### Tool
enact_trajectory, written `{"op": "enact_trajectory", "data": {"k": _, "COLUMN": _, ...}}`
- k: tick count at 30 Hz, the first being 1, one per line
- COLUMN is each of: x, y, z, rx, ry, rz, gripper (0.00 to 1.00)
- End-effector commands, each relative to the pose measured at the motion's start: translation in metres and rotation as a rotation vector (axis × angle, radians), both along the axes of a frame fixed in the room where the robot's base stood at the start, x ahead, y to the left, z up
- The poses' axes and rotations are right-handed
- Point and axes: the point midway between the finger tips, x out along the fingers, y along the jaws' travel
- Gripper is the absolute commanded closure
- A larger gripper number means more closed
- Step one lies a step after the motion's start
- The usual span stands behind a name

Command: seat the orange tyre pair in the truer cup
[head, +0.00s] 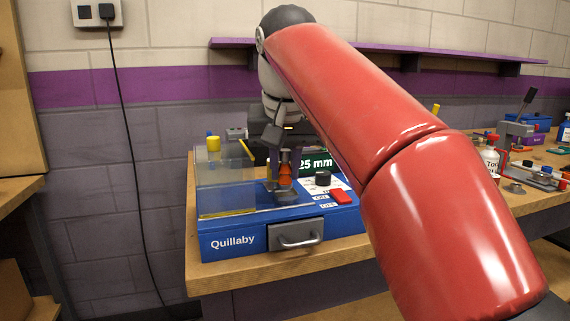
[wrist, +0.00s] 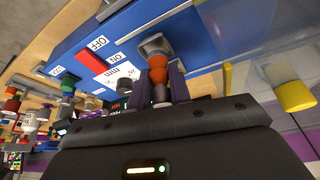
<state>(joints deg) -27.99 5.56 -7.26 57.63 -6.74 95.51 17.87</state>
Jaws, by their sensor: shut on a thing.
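The orange tyre pair (head: 285,170) is held upright between the fingers of my gripper (head: 281,155), over the blue truer. In the wrist view the tyre pair (wrist: 158,68) shows between the two purple fingers of my gripper (wrist: 160,86), which is shut on it. The grey truer cup (head: 285,190) is directly below the tyre pair; in the wrist view the cup (wrist: 154,45) lies just beyond it. The tyre pair's lower end is close to the cup, but I cannot tell whether it touches it or is inside. My fingers partly hide the tyre pair.
The blue truer (head: 228,242) has a clear cover (head: 222,185) at left, a black knob (head: 322,178) and a red switch (head: 341,196) right of the cup. It stands on a wooden bench (head: 200,277). A small vise (head: 514,135) and bottles stand farther right.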

Motion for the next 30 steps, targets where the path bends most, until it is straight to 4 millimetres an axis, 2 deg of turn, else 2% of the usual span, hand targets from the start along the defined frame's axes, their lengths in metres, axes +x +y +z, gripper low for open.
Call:
{"op": "enact_trajectory", "data": {"k": 17, "x": 0.0, "y": 0.0, "z": -0.016, "rx": 0.0, "ry": 0.0, "rz": -0.001, "gripper": 1.0}}
{"op": "enact_trajectory", "data": {"k": 18, "x": 0.0, "y": 0.0, "z": -0.014, "rx": 0.0, "ry": 0.0, "rz": -0.001, "gripper": 0.76}}
{"op": "enact_trajectory", "data": {"k": 23, "x": 0.0, "y": 0.0, "z": -0.014, "rx": 0.0, "ry": 0.0, "rz": 0.0, "gripper": 0.55}}
{"op": "enact_trajectory", "data": {"k": 30, "x": 0.0, "y": 0.0, "z": -0.014, "rx": 0.0, "ry": 0.0, "rz": 0.0, "gripper": 0.55}}
